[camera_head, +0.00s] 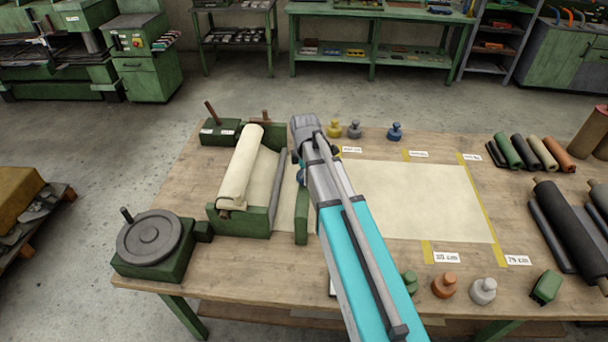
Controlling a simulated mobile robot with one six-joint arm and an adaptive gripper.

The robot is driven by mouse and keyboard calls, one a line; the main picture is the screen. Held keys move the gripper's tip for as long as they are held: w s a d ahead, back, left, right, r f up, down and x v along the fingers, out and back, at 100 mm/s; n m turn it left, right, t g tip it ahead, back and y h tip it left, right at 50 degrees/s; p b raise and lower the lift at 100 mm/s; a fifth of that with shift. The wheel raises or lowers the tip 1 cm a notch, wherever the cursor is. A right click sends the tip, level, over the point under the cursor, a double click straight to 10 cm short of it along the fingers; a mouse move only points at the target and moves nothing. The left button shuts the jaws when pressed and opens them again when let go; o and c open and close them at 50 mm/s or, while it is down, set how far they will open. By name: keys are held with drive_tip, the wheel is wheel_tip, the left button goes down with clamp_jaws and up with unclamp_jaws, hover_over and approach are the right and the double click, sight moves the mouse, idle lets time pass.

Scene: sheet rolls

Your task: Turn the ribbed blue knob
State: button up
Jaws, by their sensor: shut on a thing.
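A blue knob (301,176) shows as a small patch at the right end of the green roll stand (240,222), just left of my arm. Most of it is hidden, and its ribs are too small to make out. My gripper (297,160) is at the knob, with only a dark part of it showing beside my grey wrist. It appears closed around the knob; the fingertips are covered by my arm. The stand carries a cream sheet roll (241,170), whose sheet runs right under my arm onto the table.
Yellow, grey and blue weights (395,132) stand at the back edge. A flat cream sheet (425,200) lies between yellow strips. Dark rolls (570,225) lie at right. A round grey handwheel (150,238) sits front left.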

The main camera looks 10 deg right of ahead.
drive_tip(key=m, duration=0.6)
drive_tip(key=shift+w+m, duration=0.1)
drive_tip(key=shift+m, duration=0.2)
drive_tip(key=m, duration=1.2)
drive_tip(key=shift+m, duration=0.3)
drive_tip(key=m, duration=0.5)
drive_tip(key=shift+w+m, duration=0.1)
drive_tip(key=shift+m, duration=0.2)
drive_tip(key=m, duration=1.1)
drive_tip(key=shift+m, duration=0.3)
drive_tip(key=m, duration=1.2)
